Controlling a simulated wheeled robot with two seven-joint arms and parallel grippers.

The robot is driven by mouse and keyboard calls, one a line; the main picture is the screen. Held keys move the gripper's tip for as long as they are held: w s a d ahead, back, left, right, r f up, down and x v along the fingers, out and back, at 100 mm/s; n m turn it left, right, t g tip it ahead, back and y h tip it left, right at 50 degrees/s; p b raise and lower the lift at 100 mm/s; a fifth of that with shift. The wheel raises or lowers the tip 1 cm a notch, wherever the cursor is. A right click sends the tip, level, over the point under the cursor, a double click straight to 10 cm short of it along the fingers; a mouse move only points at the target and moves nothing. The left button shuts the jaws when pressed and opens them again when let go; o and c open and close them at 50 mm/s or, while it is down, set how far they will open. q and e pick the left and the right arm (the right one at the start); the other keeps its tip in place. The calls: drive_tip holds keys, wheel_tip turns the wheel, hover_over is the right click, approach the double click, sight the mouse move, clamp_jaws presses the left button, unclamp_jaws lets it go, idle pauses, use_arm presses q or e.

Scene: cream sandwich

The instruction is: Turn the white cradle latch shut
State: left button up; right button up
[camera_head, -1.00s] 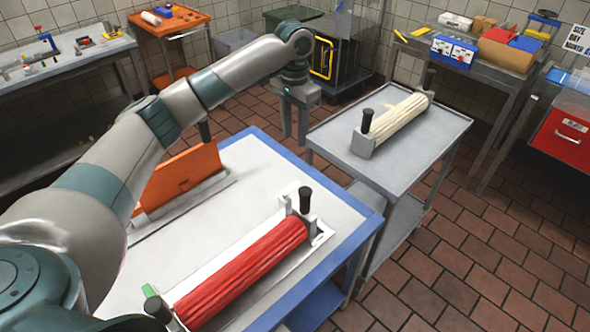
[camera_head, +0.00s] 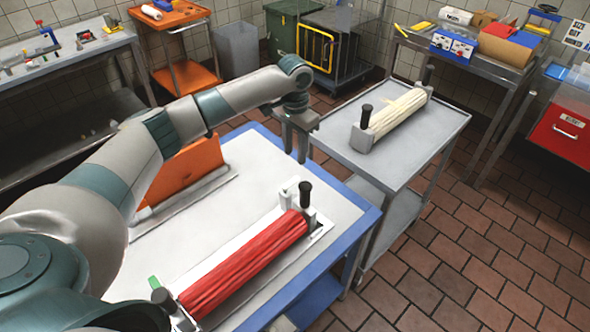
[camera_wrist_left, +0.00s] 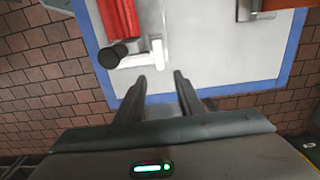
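The white cradle latch (camera_head: 291,191) stands at the far end of the red roller (camera_head: 245,262), beside the roller's black handle (camera_head: 305,196). In the left wrist view the white latch (camera_wrist_left: 157,49) shows next to the black handle ends and the red roller (camera_wrist_left: 118,18). The roller lies in a white cradle on the blue-edged table. My left gripper (camera_head: 296,158) hangs beyond the latch, near the table's far edge. In the left wrist view its two fingers (camera_wrist_left: 160,78) are apart, with nothing between them. It does not touch the latch. My right gripper is not visible.
The blue-edged table (camera_head: 350,195) has an orange upright panel (camera_head: 186,170) on its left side. A grey cart (camera_head: 345,140) with a cream roller (camera_head: 398,112) stands to the right, near my left gripper. A bare strip lies between panel and red roller.

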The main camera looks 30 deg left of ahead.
sight(295, 179)
use_arm(q)
wheel_tip(295, 179, down, 10)
drive_tip(key=p, duration=0.2)
drive_tip(key=shift+r+p, duration=0.25)
drive_tip(key=shift+p, duration=0.05)
clamp_jaws()
